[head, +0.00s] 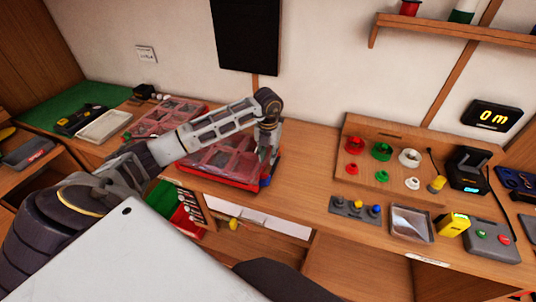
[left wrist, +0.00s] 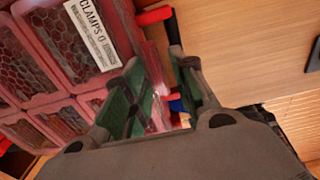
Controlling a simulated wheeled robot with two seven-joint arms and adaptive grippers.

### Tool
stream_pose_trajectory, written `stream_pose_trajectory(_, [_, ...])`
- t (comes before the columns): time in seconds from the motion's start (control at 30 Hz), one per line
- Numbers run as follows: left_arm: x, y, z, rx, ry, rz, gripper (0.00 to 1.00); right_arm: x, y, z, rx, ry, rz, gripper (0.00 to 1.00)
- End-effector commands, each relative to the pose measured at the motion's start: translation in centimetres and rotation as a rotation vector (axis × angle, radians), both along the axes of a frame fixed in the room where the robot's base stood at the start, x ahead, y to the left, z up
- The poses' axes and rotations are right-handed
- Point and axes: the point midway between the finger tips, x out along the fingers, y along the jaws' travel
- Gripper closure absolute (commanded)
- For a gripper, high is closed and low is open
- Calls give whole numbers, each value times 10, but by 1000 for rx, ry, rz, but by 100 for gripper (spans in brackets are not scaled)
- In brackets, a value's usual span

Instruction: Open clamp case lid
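The clamp case (head: 226,160), red with a see-through ribbed lid, sits at the front of the bench, partly hidden by my left arm. My left gripper (head: 266,158) points down at the case's right end. In the left wrist view the gripper (left wrist: 163,95) has its fingers apart, with the case's edge and a small blue part (left wrist: 178,106) between them. Contact cannot be told. My right gripper is not in view.
Another red ribbed case (head: 180,106) lies behind my arm. A pale tray (head: 103,127) is further left. To the right stand a wooden board (head: 385,190) with coloured rings, a clear tray (head: 412,224) and a yellow device (head: 453,225). Bare bench lies right of the clamp case.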

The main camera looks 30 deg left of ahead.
Motion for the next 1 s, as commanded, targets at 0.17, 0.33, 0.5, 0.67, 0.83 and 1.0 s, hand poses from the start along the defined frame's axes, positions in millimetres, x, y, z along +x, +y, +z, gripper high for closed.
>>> stream_pose_trajectory(0.17, [0,0,0,0,0,0,73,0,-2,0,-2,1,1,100])
stream_pose_trajectory(0.33, [0,0,0,0,1,0,91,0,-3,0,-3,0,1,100])
stream_pose_trajectory(0.5, [0,0,0,0,1,0,100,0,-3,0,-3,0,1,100])
stream_pose_trajectory(0.67, [0,0,0,0,1,0,100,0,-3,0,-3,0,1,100])
stream_pose_trajectory(0.83, [0,0,1,-1,1,0,100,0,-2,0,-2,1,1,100])
stream_pose_trajectory(1.0, [0,1,5,-13,-3,0,100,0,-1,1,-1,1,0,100])
